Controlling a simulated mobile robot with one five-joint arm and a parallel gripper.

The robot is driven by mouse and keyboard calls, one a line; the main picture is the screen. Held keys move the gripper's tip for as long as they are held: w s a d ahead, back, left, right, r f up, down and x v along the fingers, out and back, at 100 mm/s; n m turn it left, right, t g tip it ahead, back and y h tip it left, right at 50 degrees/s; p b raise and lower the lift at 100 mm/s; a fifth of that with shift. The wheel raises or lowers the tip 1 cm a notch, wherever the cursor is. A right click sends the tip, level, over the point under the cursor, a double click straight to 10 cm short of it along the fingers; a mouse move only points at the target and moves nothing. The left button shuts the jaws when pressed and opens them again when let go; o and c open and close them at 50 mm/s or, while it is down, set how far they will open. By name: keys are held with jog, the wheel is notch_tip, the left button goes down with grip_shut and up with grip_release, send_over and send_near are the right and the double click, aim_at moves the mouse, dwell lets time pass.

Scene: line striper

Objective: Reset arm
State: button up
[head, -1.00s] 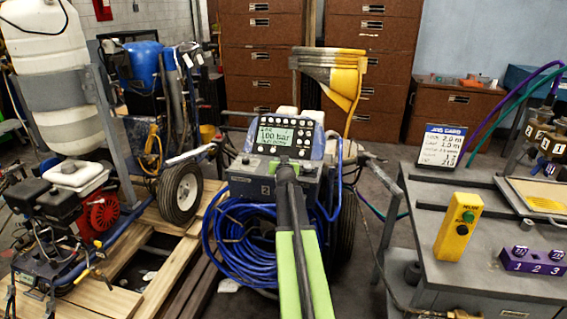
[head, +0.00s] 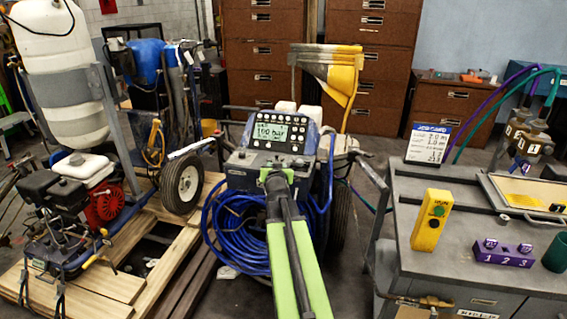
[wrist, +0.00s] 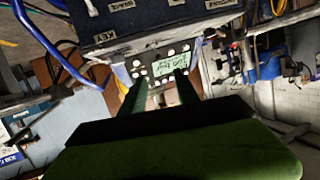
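My green and black arm (head: 292,255) reaches forward from the bottom of the head view toward the line striper's control box (head: 268,165). My gripper (wrist: 161,84) shows in the wrist view as two dark green fingers with a clear gap and nothing between them. The lit display (wrist: 170,63) lies beyond the fingertips, and the same display (head: 270,132) reads about 100 bar in the head view. In the head view the arm covers part of the box's front, and the fingertips are hard to make out.
A grey workbench (head: 400,240) at right holds a yellow button box (head: 432,220), a purple numbered block (head: 503,253) and a sign card (head: 428,143). A blue hose coil (head: 235,235) hangs on the striper. A wooden pallet (head: 150,270) with an engine (head: 75,190) is at left.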

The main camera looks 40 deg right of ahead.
jog(key=shift+s+a, duration=0.2)
jog(key=shift+a, duration=0.05)
jog(key=shift+d, duration=0.15)
